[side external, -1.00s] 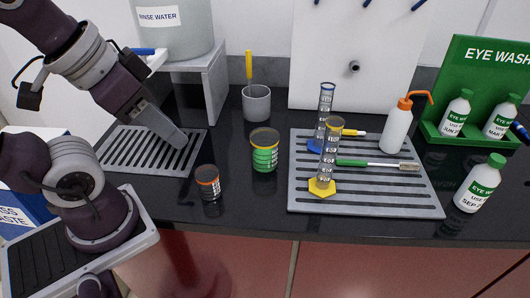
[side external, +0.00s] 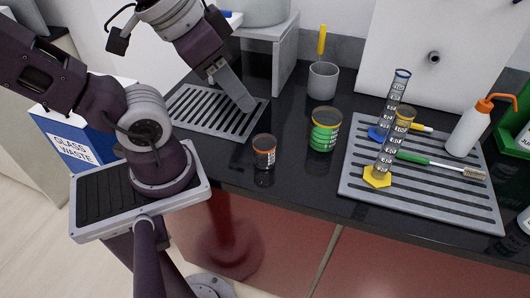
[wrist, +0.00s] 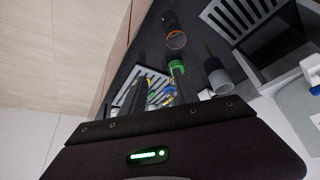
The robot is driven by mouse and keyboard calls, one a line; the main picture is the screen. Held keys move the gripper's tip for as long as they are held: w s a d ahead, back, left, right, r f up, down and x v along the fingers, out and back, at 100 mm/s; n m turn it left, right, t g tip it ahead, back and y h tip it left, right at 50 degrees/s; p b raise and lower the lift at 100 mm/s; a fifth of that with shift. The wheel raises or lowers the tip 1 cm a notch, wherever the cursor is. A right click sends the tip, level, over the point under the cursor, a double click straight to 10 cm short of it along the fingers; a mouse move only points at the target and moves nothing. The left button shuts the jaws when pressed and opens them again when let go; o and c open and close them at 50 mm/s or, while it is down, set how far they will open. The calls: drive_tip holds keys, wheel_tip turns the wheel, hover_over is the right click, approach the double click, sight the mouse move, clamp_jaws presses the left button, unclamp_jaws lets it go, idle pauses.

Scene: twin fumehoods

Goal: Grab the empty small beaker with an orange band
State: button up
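The small beaker with an orange band (side external: 264,151) stands upright on the black bench. It looks empty, with the dark bench showing through its glass. It also shows near the top of the wrist view (wrist: 174,32). My gripper (side external: 246,104) is left of and behind it, pointing down above the slotted grey mat, apart from the beaker. In the wrist view my gripper (wrist: 155,92) shows two separated fingers with nothing held between them. A larger beaker with green liquid (side external: 325,132) stands right of the small beaker.
A grey cup with a yellow-handled tool (side external: 322,82) stands behind. A grey rack mat (side external: 350,190) at right holds measuring cylinders (side external: 388,140), brushes and a wash bottle (side external: 468,132). The slotted mat (side external: 190,108) is at left. Bench around the small beaker is clear.

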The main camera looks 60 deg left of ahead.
drive_tip(key=o, duration=0.8)
drive_tip(key=shift+r, duration=0.1)
